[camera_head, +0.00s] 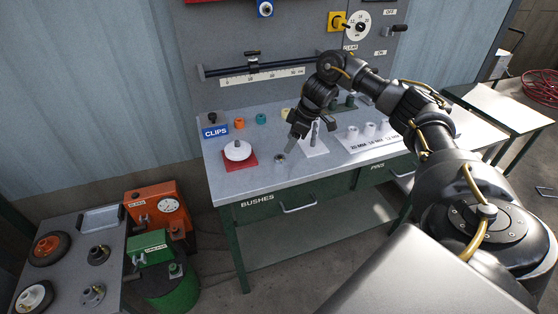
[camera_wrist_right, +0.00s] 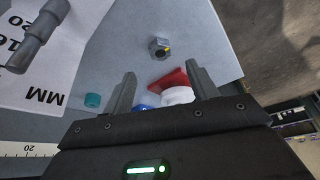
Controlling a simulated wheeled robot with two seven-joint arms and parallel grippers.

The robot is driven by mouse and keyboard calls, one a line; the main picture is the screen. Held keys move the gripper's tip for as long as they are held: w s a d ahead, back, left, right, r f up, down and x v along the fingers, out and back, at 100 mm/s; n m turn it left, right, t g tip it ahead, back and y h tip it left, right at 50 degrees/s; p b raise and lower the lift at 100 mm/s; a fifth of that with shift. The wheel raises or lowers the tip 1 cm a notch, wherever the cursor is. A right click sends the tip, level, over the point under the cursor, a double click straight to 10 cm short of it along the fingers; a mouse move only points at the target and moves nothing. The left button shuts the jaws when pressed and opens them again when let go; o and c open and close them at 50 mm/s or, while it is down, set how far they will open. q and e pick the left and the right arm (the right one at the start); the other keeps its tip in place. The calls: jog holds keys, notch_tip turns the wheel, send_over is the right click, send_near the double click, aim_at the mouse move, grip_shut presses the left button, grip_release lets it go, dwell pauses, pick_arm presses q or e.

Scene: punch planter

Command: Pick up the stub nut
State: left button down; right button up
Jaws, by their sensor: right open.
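The stub nut, as I take it, is a small grey metal nut with a hole and a yellow mark (camera_wrist_right: 160,47). It sits alone on the grey bench top, and a small grey shape near the bench's front edge in the head view (camera_head: 280,159) looks like it. My right gripper (camera_wrist_right: 160,72) is open and empty, its two fingers apart. In the wrist view the nut lies beyond the fingertips, roughly centred between them and not touching. In the head view the right gripper (camera_head: 293,146) is above the bench, close to the nut. My left gripper is not in view.
A white round part (camera_head: 238,150) stands on a red plate (camera_head: 251,163) left of the nut. A blue CLIPS box (camera_head: 215,131), teal bush (camera_head: 261,119) and orange bush (camera_head: 239,123) stand behind.

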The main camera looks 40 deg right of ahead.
jog(key=shift+w+a+f, duration=0.15)
jog(key=shift+w+f, duration=0.15)
jog(key=shift+f, duration=0.35)
jog(key=shift+w+f, duration=0.2)
jog(key=shift+f, duration=0.1)
jog(key=shift+a+f, duration=0.1)
jog(key=shift+a, duration=0.05)
jog(key=shift+a+f, duration=0.1)
jog(key=shift+f, duration=0.1)
jog(key=p+x, duration=0.1)
jog(key=x, duration=0.3)
jog(key=shift+f, duration=0.35)
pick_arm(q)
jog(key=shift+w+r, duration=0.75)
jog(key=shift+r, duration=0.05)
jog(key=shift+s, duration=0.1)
pick_arm(e)
jog(key=c, duration=1.1)
jog(key=shift+o, duration=0.2)
jog(key=shift+r, duration=0.1)
